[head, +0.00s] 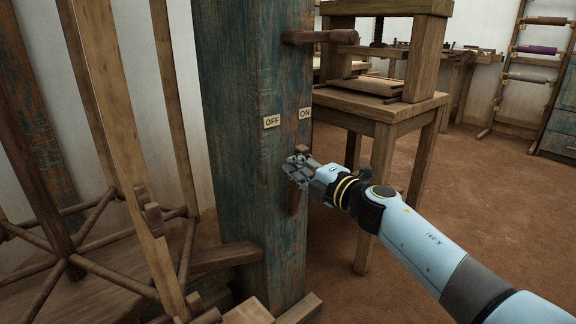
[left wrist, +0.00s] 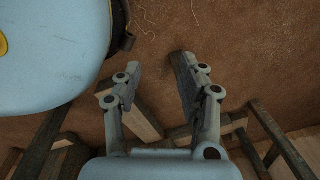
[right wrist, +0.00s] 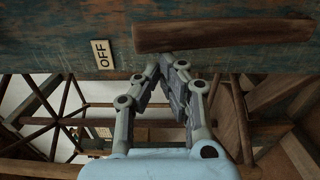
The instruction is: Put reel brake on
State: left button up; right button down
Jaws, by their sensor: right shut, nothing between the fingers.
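The brake lever, a brown wooden bar (head: 293,203), stands nearly upright on the blue-green post (head: 240,80), its upper end just below the ON label (head: 305,114). The OFF label (head: 272,121) is left of that end. In the right wrist view the lever (right wrist: 225,35) runs along the post, apart from the OFF label (right wrist: 103,55). My right gripper (head: 298,163) is shut and empty at the lever's upper part, hiding some of it. Its tips (right wrist: 167,62) are close by the lever's edge; I cannot tell whether they touch. My left gripper (left wrist: 156,62) is open and empty above the floor.
A wooden peg (head: 320,36) sticks out of the post above the labels. A spoked wooden reel (head: 80,250) stands to the left. A wooden table (head: 385,108) is behind my right gripper. The brown floor (head: 490,190) is open to the right.

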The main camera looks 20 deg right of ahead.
pick_arm(q)
jog(key=s+a+f+p, duration=0.1)
jog(key=s+f+p, duration=0.1)
jog(key=s+f, duration=0.2)
jog(key=shift+s+a, duration=0.3)
jog(key=shift+s, duration=0.65)
pick_arm(e)
jog(key=shift+w+d+r+m, duration=0.1)
jog(key=shift+w+d+m, duration=0.25)
jog(key=shift+d+m, duration=0.45)
jog(key=shift+w+d+r+m, duration=0.1)
jog(key=shift+w+d+m, duration=0.3)
jog(key=shift+d, duration=0.6)
jog(key=shift+w+d+r+m, duration=0.1)
jog(key=shift+w+d+m, duration=0.15)
jog(key=shift+d+m, duration=0.55)
jog(key=shift+d, duration=0.15)
pick_arm(q)
jog(key=shift+r, duration=0.15)
